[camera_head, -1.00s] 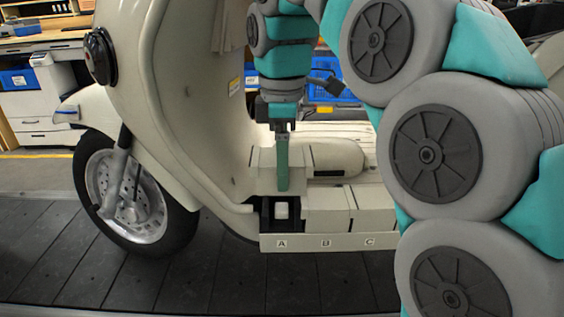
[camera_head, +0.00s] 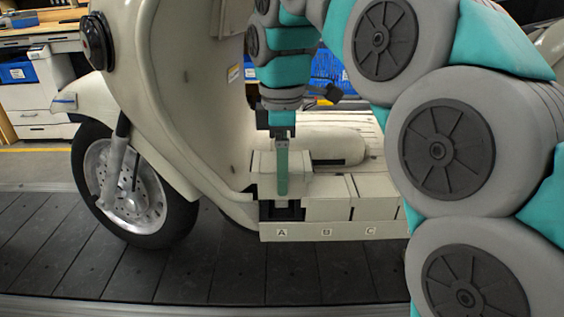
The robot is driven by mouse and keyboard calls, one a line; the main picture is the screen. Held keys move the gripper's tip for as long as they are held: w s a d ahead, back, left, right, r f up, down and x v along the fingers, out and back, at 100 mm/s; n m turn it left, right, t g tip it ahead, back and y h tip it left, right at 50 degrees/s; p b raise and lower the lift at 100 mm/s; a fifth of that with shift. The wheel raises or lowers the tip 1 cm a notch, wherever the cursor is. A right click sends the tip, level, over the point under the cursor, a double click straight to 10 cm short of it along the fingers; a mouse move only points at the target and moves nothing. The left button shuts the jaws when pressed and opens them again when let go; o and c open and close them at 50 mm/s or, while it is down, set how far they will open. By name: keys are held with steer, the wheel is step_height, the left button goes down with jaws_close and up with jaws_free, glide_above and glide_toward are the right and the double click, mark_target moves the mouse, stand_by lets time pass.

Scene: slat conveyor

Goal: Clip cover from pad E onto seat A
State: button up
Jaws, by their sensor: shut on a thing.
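The cream cover (camera_head: 262,166) is a boxy piece held at my gripper (camera_head: 282,192). My gripper points down and is shut on it, with a green finger in front of the cover. The cover is above seat A (camera_head: 267,212), a dark recess over the label A at the front of the scooter's floor. It hides the upper part of the recess, and a gap of dark still shows below it. I cannot tell whether the cover touches the seat. Pad E is not identifiable in view.
Cream blocks fill positions B (camera_head: 326,207) and C (camera_head: 373,204) right of seat A. The scooter's front shield (camera_head: 180,100) rises close on the left, above the front wheel (camera_head: 128,185). Dark conveyor slats (camera_head: 235,275) lie clear in front.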

steer(key=shift+f+b, duration=0.55)
steer(key=shift+f, duration=1.35)
steer(key=shift+f+p, duration=0.3)
steer(key=shift+f, duration=0.25)
stand_by(0.8)
steer(key=o, duration=1.2)
